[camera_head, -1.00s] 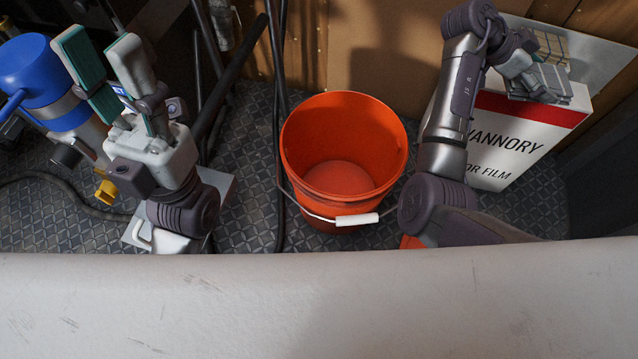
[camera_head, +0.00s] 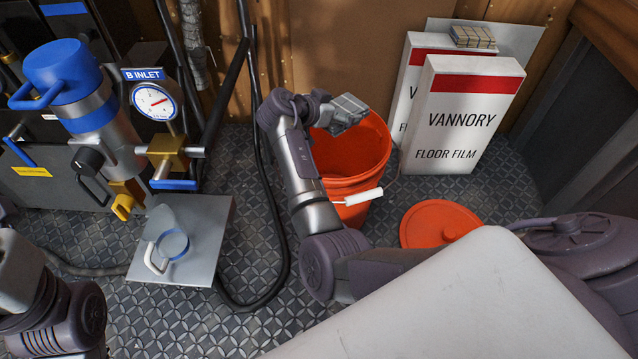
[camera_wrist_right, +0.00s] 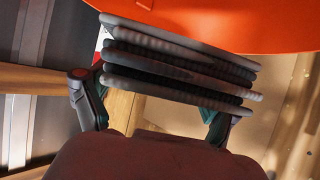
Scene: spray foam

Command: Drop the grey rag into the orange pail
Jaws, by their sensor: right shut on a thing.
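The grey rag (camera_head: 347,106) is a folded stack in my right gripper (camera_head: 329,113) in the head view, above the rim of the orange pail (camera_head: 362,160). In the right wrist view the rag (camera_wrist_right: 180,62) shows as several dark grey layers between the two fingers, which are shut on it. The pail's orange wall (camera_wrist_right: 240,25) fills the top of that view, beyond the rag. The pail stands upright on the floor with its white-gripped handle down in front; my arm hides its left side. Only part of my left arm shows at the lower left, its fingers outside the picture.
Two white boxes (camera_head: 462,125) stand right of the pail, with a beige checked cloth stack (camera_head: 472,37) on top. An orange lid (camera_head: 438,224) lies on the floor. A blue-capped pump (camera_head: 90,110), a metal plate (camera_head: 190,240) and black hoses are at left.

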